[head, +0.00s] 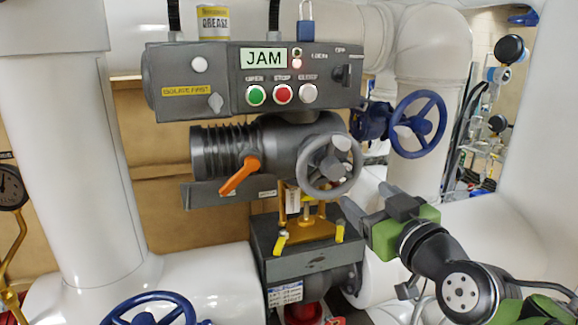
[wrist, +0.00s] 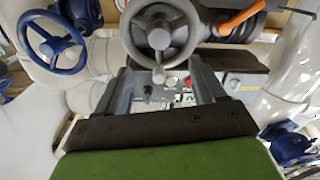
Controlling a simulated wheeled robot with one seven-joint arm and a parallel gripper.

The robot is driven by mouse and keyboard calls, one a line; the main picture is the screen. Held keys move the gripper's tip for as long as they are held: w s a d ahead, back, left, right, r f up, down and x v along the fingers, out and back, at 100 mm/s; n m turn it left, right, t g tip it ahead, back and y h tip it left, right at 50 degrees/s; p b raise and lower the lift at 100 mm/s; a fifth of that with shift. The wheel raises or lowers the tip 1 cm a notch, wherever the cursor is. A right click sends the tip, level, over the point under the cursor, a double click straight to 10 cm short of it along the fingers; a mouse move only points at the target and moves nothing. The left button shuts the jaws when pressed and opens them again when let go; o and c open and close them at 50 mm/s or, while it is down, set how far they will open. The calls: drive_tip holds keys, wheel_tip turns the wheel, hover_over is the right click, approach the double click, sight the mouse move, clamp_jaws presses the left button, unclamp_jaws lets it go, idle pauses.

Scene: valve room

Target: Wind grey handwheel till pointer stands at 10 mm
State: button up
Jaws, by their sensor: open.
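The grey handwheel (head: 329,167) sits on the right front of the dark grey actuator (head: 270,132), with a pale knob near its rim. In the wrist view the handwheel (wrist: 159,38) fills the top middle, beyond my fingertips. My gripper (head: 368,199) is open and empty, just below and right of the wheel in the head view, and appears apart from it. Its two spread fingers also show in the wrist view (wrist: 160,82). A small pale scale plate (head: 293,201) shows by the brass yoke under the actuator; the pointer and its reading are too small to tell.
The control box (head: 200,83) above shows "JAM" on its display (head: 264,58) and a lit red lamp. An orange lever (head: 240,175) stands left of the wheel. A blue handwheel (head: 418,124) is close on the right. White pipes crowd both sides.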

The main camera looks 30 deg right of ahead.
sight(337, 172)
drive_tip(key=p+x, duration=0.2)
drive_tip(key=x, duration=0.9)
drive_tip(key=shift+w+d, duration=0.2)
drive_tip(key=shift+w, duration=0.05)
drive_tip(key=shift+c, duration=0.4)
drive_tip(key=shift+f, duration=0.1)
clamp_jaws()
